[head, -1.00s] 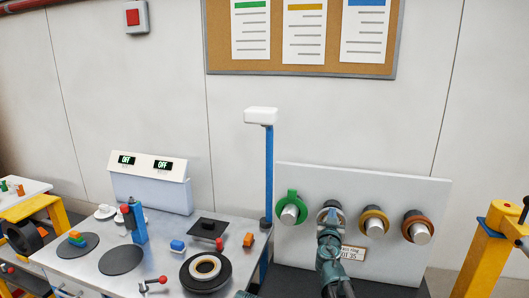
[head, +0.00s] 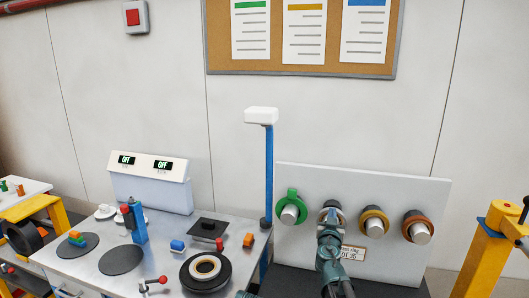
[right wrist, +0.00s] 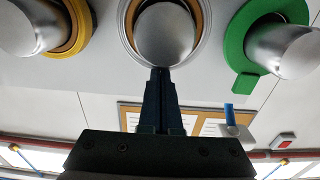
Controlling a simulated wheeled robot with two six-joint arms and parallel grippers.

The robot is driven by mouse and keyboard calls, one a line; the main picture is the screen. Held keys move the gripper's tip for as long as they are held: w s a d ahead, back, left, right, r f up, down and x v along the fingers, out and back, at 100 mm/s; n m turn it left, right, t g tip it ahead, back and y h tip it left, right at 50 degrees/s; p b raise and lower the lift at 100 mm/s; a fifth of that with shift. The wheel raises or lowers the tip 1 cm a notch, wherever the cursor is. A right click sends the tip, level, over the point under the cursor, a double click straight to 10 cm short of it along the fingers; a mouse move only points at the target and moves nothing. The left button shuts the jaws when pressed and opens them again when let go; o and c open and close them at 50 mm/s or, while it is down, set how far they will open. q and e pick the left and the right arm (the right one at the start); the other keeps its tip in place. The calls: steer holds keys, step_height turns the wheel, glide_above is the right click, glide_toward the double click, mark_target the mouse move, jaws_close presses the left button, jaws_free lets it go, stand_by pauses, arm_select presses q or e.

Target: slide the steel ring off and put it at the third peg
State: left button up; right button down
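A white panel (head: 310,178) carries several steel pegs in a row. The steel ring (head: 339,213) is around the second peg from the left, and shows as a silver rim in the right wrist view (right wrist: 207,42). My right gripper (right wrist: 160,72) has its fingers close together at the ring's edge, beside the peg (right wrist: 165,35), and appears shut on the ring; the tips' contact is partly hidden. In the head view, my right gripper (head: 331,222) covers most of this peg. The third peg (head: 376,228) has a yellow ring (head: 368,213) around it.
A green ring (head: 292,196) is on the first peg and an orange ring (head: 408,218) on the fourth. A small label (head: 354,253) sits below the pegs. A metal table (head: 160,237) with a blue post (head: 269,170) stands at the left.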

steer(key=shift+w, duration=0.15)
stand_by(0.4)
steer(key=shift+x, duration=0.85)
steer(key=shift+v, duration=2.6)
steer(key=s+a+f+g+h, duration=0.1)
steer(key=s+a+f+g, duration=0.2)
steer(key=s+f+g, duration=0.85)
steer(key=s+a+f+n+g+y, duration=0.2)
steer(key=s+a, duration=0.4)
steer(key=s, duration=0.5)
steer(key=s+a+f+n+g+y+p, duration=0.1)
steer(key=s+a+f+n+g, duration=0.3)
steer(key=s, duration=0.6)
step_height(320, 180, down, 3)
steer(key=a+n+y, duration=0.1)
steer(key=a, duration=0.1)
steer(key=shift+s+a+y, duration=0.35)
steer(key=shift+a+y, duration=0.05)
